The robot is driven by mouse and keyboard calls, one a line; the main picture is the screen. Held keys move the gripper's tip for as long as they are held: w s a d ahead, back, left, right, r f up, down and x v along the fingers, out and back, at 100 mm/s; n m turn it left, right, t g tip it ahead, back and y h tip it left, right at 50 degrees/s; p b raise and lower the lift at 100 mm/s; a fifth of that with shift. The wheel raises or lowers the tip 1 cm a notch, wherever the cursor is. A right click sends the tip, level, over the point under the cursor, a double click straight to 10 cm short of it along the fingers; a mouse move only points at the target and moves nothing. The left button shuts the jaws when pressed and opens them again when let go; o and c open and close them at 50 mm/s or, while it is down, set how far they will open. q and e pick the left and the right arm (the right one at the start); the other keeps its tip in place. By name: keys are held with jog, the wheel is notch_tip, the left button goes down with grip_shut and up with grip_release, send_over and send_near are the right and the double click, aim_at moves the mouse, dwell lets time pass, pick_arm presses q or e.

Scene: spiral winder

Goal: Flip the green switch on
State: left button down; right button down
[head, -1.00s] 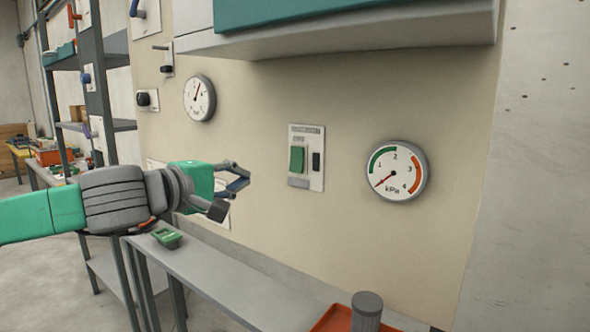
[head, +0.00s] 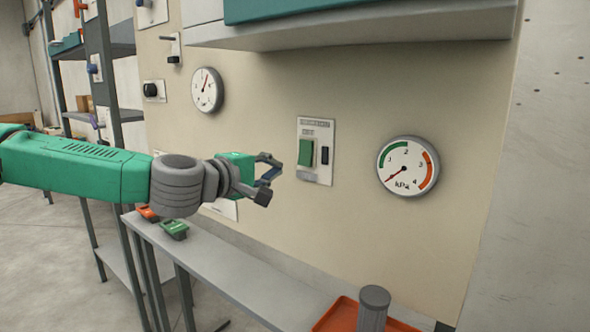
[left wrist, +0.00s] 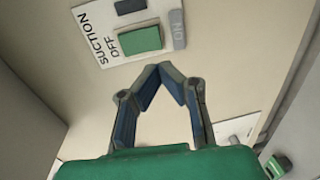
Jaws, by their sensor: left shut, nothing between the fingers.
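The green switch (head: 306,152) is a rocker on a grey plate (head: 326,172) fixed to the beige wall panel. In the left wrist view the green switch (left wrist: 140,41) sits beside the printed words "SUCTION" and "OFF". My left gripper (head: 271,176) is just left of the plate and a little lower than the switch in the head view. In the left wrist view its fingertips (left wrist: 166,68) meet, with nothing between them, and point toward the switch, apart from it in the picture. My right gripper is not in view.
A kPa gauge (head: 408,166) is right of the plate and a second gauge (head: 207,90) is to its left. A cabinet (head: 350,34) overhangs above. Below, a grey shelf (head: 225,271) carries an orange tray (head: 334,318) and a grey cylinder (head: 373,308).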

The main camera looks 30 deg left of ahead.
aim_at(304, 163)
pick_arm(q)
jog(key=w, duration=0.2)
jog(key=w+d, duration=0.1)
jog(key=w, duration=0.1)
jog(key=w+d, duration=0.1)
jog(key=w, duration=0.1)
jog(key=shift+w+f, duration=0.2)
jog(key=shift+w, duration=0.25)
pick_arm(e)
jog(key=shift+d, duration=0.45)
